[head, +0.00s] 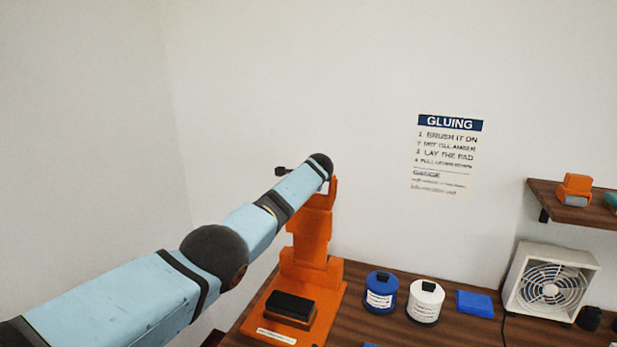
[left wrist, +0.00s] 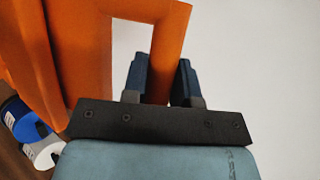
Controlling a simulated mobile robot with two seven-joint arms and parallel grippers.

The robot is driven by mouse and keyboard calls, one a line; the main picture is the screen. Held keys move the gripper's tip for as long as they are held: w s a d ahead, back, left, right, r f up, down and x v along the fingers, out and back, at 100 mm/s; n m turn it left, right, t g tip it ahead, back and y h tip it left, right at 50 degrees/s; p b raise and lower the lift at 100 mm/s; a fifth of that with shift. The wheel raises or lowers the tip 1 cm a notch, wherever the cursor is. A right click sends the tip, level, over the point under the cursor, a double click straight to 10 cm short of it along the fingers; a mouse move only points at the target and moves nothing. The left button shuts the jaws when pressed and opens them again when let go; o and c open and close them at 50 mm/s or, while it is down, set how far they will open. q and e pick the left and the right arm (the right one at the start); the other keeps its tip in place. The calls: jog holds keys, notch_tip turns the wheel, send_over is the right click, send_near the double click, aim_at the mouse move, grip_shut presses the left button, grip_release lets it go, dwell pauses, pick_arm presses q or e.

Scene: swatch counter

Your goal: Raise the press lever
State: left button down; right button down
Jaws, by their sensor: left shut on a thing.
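The orange press (head: 311,232) stands on an orange base at the counter's left end. In the head view my left arm reaches to its top, and the arm's wrist end hides the left gripper and most of the lever. In the left wrist view my left gripper (left wrist: 161,80) has its two dark fingers on either side of an orange bar of the press lever (left wrist: 168,42), shut on it. A wide orange part of the press (left wrist: 80,50) fills the left of that view. My right gripper is in neither view.
A black-topped block (head: 291,307) sits on the press base. A blue jar (head: 380,297), a white jar (head: 425,303), a blue pad (head: 475,304) and a fan (head: 551,283) stand to the right. A shelf (head: 545,200) is at far right. The wall is behind.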

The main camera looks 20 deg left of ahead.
pick_arm(q)
jog(key=shift+w+f+g, duration=0.25)
jog(key=shift+w+g, duration=0.05)
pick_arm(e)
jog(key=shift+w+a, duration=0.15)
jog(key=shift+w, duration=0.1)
pick_arm(q)
jog(key=c, duration=1.1)
grip_release()
jog(key=shift+o, duration=1)
jog(key=shift+w, duration=0.1)
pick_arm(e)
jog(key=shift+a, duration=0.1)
